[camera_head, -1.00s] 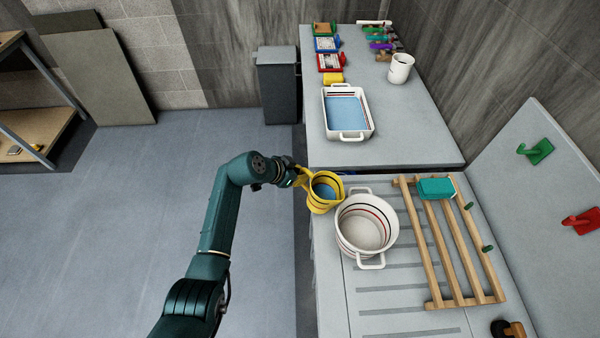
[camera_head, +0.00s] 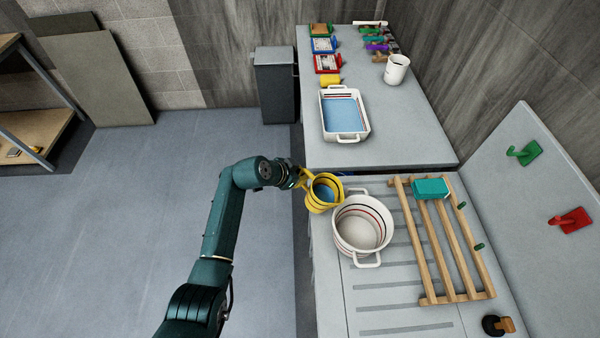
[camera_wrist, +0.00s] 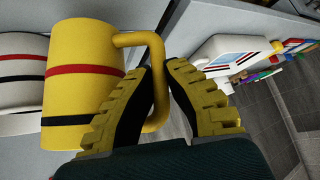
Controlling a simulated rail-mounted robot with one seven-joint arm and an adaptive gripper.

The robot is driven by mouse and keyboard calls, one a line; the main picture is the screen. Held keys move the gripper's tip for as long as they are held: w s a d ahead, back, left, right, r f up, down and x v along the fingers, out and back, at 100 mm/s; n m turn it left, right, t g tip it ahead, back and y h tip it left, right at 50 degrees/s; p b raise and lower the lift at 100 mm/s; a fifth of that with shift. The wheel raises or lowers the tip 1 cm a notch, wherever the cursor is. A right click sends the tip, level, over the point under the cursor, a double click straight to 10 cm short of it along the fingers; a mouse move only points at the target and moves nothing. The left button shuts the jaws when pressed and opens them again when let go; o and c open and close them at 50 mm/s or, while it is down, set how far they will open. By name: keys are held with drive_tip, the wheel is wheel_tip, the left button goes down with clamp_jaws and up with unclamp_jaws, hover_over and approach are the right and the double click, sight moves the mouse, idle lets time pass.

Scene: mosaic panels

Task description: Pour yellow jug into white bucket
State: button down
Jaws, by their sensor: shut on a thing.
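The yellow jug (camera_head: 322,199) has dark bands and blue liquid inside. It is tilted slightly to the right, with its spout near the bucket's left rim. My gripper (camera_head: 298,178) is shut on the jug's handle. In the wrist view, the jug (camera_wrist: 85,75) shows a red and a black band, and my gripper's fingers (camera_wrist: 160,75) close around its handle. The white bucket (camera_head: 350,240) stands upright on the ribbed counter, just right of the jug. It has red and dark bands and two handles, and its visible inside looks empty. The wrist view shows the bucket partly (camera_wrist: 22,85) behind the jug.
A wooden rack (camera_head: 440,245) with a teal block (camera_head: 431,188) lies right of the bucket. A white tray of blue liquid (camera_head: 345,136) and a white mug (camera_head: 396,69) stand on the back counter (camera_head: 405,140). Green (camera_head: 525,152) and red hooks (camera_head: 570,221) are on the right panel.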

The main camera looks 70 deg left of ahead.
sight(305, 170)
drive_tip(key=shift+w+d+r+m+g+y+p, duration=0.1)
drive_tip(key=shift+w+d+r+y+p, duration=0.05)
drive_tip(key=shift+r+p, duration=0.5)
drive_tip(key=shift+w+d+r+m+g+y+p, duration=0.1)
drive_tip(key=shift+d+r+y+p, duration=0.1)
drive_tip(key=shift+r+p, duration=0.45)
drive_tip(key=shift+w+d+r+m+g+y+p, duration=0.15)
drive_tip(key=shift+r+p, duration=0.35)
drive_tip(key=shift+p, duration=0.25)
drive_tip(key=shift+d+r+p, duration=0.1)
drive_tip(key=shift+r+p, duration=0.2)
drive_tip(key=shift+p, duration=0.1)
drive_tip(key=shift+w+d+r+y+p, duration=0.25)
drive_tip(key=shift+r+y+p, duration=0.15)
drive_tip(key=shift+r+p, duration=0.3)
drive_tip(key=shift+w+d+r+g+p, duration=0.15)
drive_tip(key=shift+r+g+p, duration=0.1)
drive_tip(key=shift+r+p, duration=0.35)
drive_tip(key=shift+w+d+r+m+g+y+p, duration=0.25)
drive_tip(key=shift+w+d+r+m+y+p, duration=0.1)
drive_tip(key=shift+d+r+p, duration=0.3)
drive_tip(key=shift+w+d+r+m+g+y+p, duration=0.3)
drive_tip(key=shift+r+p, duration=0.2)
drive_tip(key=shift+p, duration=0.35)
drive_tip(key=d+r+y, duration=0.1)
drive_tip(key=w+d+r+m+g+y+b, duration=0.1)
drive_tip(key=y, duration=0.1)
drive_tip(key=shift+w+d+r, duration=0.15)
drive_tip(key=shift+w+r, duration=0.05)
drive_tip(key=shift+w, duration=0.1)
